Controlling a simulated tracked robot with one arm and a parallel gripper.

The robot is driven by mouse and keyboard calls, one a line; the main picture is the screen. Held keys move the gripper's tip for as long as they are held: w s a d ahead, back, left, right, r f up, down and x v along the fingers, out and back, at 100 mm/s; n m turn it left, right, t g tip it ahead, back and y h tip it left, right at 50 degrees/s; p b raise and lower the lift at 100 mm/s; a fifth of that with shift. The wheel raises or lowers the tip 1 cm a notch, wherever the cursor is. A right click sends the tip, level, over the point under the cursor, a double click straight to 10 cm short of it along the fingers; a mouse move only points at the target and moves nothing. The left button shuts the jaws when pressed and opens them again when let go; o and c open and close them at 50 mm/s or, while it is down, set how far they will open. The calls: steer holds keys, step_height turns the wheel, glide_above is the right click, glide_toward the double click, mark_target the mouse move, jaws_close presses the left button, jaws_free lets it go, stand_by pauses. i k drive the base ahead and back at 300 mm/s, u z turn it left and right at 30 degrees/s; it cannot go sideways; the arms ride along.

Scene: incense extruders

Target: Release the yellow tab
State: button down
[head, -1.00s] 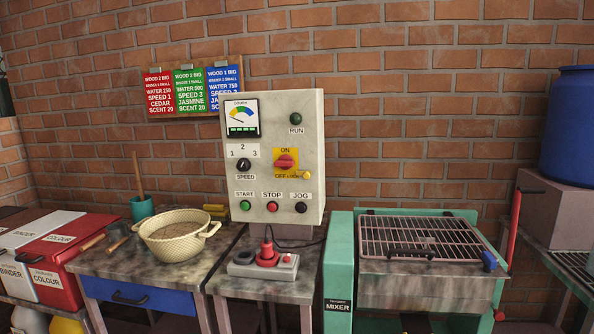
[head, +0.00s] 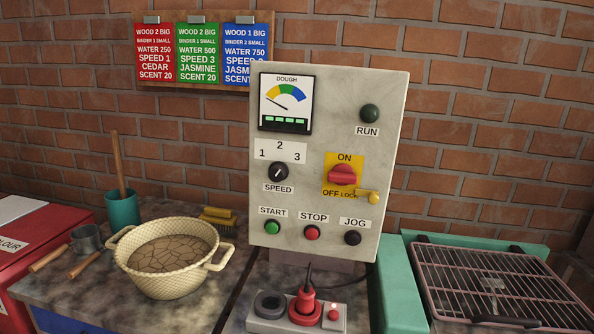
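The yellow tab (head: 374,197) sits at the lower right of the yellow switch plate (head: 331,168), next to the words OFF and LOCK, on the grey control panel (head: 397,150). It has a rounded knob end, and a short arm reaches left from it. The red rotary switch (head: 342,175) is on the same plate, its handle lying roughly sideways below ON. My gripper is not in view.
The panel also bears a dough gauge, speed knob (head: 278,172) and START, STOP and JOG buttons. A socket block (head: 270,306) with a red plug (head: 305,308) lies below. A cream basket (head: 170,287) stands left; the mixer grille (head: 500,287) is right.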

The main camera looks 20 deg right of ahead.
mark_target(372, 196)
steer(key=i, duration=0.9)
steer(key=z, duration=0.3)
